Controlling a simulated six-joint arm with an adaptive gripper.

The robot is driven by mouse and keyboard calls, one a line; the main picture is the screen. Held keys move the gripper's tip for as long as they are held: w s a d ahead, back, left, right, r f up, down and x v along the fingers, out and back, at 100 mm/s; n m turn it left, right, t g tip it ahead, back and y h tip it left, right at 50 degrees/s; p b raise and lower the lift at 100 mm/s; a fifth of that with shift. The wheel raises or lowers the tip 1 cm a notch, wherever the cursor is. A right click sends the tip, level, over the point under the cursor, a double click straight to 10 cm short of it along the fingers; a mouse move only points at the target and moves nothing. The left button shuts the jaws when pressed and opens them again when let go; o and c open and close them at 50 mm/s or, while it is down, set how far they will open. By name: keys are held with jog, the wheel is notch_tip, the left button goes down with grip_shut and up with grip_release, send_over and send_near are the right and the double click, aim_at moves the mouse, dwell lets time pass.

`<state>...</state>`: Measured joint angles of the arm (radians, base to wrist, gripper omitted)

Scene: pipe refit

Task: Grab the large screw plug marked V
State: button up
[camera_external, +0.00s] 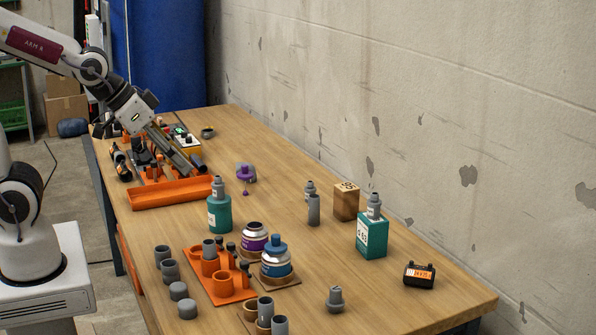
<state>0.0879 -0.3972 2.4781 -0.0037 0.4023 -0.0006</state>
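No V mark is legible in this view, so I cannot tell which part is the large screw plug marked V. Grey stepped plug-like parts show in several places: one alone on the front table (335,299), one on the round teal bottle (218,187), one on the square teal bottle (374,205), and one by a grey cylinder (309,188). My gripper (183,157) is at the far left of the table, pointing down and right over the crowded orange holders. Its fingertips are small and mixed with dark parts there; whether it is open or holds something is unclear.
A long orange tray (172,195) lies just in front of my gripper. An orange rack (215,287) with grey cylinders stands front left, beside purple and blue jars (277,262). A wooden block (346,202) and black-orange box (419,275) are at right.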

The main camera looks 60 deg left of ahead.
jog(key=w+d+f+m+t+h, duration=0.1)
jog(key=w+d+f, duration=0.4)
jog(key=w, duration=0.3)
jog(key=w+d+f+m+t+h, duration=0.1)
jog(key=w+d+f+t, duration=0.1)
jog(key=w+d+f, duration=0.45)
jog(key=m+t+h, duration=0.1)
jog(key=t+h, duration=0.2)
send_near(328, 302)
jog(key=w+r, duration=0.2)
jog(key=r, duration=0.1)
jog(key=shift+w+r, duration=0.2)
jog(key=shift+w, duration=0.05)
jog(key=shift+s+d+f+m, duration=0.3)
jog(key=shift+d+f, duration=0.1)
jog(key=shift+f, duration=0.1)
jog(key=shift+x, duration=1.3)
jog(key=shift+w, duration=0.15)
jog(key=shift+x, duration=2.45)
